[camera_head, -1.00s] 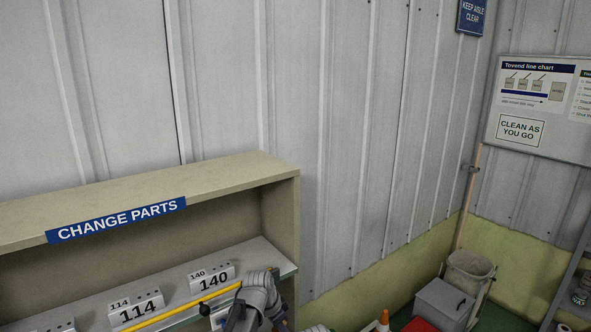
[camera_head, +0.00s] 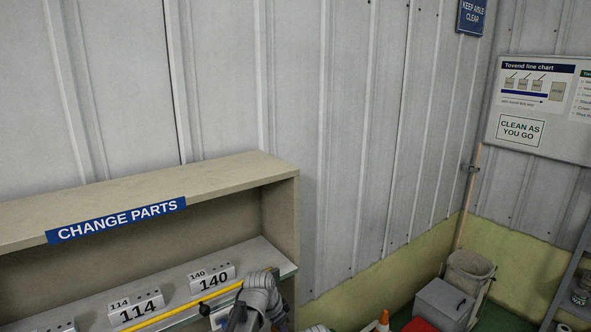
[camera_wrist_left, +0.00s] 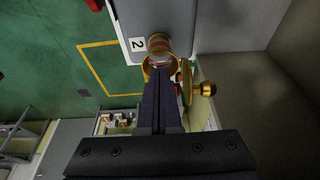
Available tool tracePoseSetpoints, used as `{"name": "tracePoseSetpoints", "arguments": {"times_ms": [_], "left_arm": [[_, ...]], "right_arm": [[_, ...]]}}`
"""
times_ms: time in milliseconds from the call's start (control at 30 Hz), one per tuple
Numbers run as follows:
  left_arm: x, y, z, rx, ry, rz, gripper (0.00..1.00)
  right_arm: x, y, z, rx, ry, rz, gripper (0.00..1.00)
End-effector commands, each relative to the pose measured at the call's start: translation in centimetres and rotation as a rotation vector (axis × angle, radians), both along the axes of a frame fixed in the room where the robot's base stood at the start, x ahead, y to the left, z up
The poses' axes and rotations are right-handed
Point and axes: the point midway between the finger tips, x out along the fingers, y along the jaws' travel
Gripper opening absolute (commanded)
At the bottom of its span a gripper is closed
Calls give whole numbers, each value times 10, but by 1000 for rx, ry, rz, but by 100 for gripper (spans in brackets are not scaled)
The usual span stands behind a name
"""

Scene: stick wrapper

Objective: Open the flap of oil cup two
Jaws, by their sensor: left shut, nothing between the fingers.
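In the left wrist view, a small round brass oil cup (camera_wrist_left: 160,44) stands beside a white label marked 2 (camera_wrist_left: 137,44) on a grey machine edge. A brass rim or flap (camera_wrist_left: 146,66) shows at its near side. My left gripper (camera_wrist_left: 158,72) is shut and empty; its dark fingers point at the cup, with their tips at the brass rim. I cannot tell whether they touch it. My right gripper is not in view.
A brass knob (camera_wrist_left: 196,90) sticks out just right of my left fingers. In the head view, a "CHANGE PARTS" shelf (camera_head: 280,174) holds numbered white blocks (camera_head: 212,278). A grey bin (camera_head: 443,301) stands near the wall corner.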

Motion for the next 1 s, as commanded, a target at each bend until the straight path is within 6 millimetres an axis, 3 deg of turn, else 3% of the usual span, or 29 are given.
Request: {"name": "tracePoseSetpoints", "arguments": {"times_ms": [700, 1000], "left_arm": [[-35, -25, 0, 0, 0, -2, 0], [-37, -27, 0, 0, 0, 0, 0]], "right_arm": [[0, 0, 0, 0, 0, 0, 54], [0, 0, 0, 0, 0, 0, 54]]}}
